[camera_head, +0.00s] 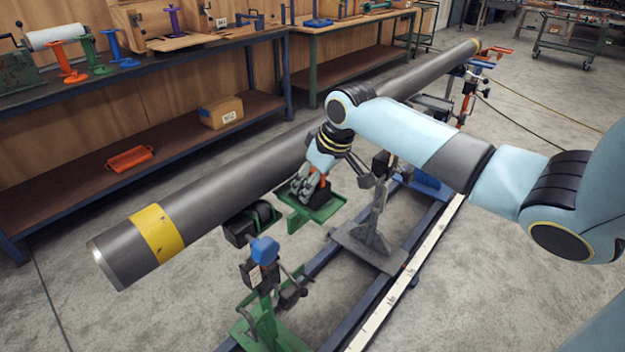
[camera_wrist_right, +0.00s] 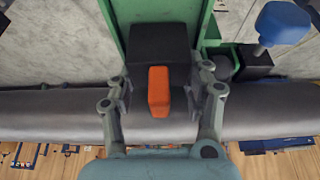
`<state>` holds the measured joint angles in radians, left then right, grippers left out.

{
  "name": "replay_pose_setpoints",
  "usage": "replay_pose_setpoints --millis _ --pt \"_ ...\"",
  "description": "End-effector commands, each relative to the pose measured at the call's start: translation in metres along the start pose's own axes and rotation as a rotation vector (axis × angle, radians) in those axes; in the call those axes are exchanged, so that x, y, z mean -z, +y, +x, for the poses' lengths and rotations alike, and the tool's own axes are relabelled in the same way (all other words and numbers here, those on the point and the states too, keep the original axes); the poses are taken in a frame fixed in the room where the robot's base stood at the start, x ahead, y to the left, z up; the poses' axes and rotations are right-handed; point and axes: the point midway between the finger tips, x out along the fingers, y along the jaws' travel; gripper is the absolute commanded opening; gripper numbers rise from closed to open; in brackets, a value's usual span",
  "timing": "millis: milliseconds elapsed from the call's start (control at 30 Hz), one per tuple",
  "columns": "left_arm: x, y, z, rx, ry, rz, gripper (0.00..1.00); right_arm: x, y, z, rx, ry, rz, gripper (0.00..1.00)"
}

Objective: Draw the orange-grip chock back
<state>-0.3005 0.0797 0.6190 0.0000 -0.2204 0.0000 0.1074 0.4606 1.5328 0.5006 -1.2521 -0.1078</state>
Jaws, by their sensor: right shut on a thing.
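The orange-grip chock is a black block with an orange grip (camera_wrist_right: 158,92). In the right wrist view its black body (camera_wrist_right: 160,45) sits on a green tray (camera_wrist_right: 121,20), close against the grey pipe (camera_wrist_right: 50,115). My right gripper (camera_wrist_right: 160,100) has its fingers on both sides of the chock and is shut on it. In the head view my right gripper (camera_head: 313,188) reaches down over the green tray (camera_head: 318,212) beside the pipe (camera_head: 230,175) and hides much of the chock. My left gripper is in neither view.
The pipe, with a yellow band (camera_head: 157,233), runs diagonally above a rail frame (camera_head: 375,312). A green stand with a blue knob (camera_head: 264,250) is at the near end. A grey stand (camera_head: 372,235) is just right of my gripper. A workbench (camera_head: 150,75) lines the left wall.

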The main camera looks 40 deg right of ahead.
Motion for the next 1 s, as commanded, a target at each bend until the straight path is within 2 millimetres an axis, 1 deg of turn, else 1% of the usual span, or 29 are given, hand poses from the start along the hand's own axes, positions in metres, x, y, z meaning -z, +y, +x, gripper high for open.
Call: replay_pose_setpoints --millis 633,1000 --pt "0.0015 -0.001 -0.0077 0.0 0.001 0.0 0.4 0.0009 0.0 -0.0016 0.0 0.0 0.0 0.11" --pt "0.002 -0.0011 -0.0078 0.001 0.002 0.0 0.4 0.0008 0.0 -0.0013 0.0 0.0 0.0 0.11"
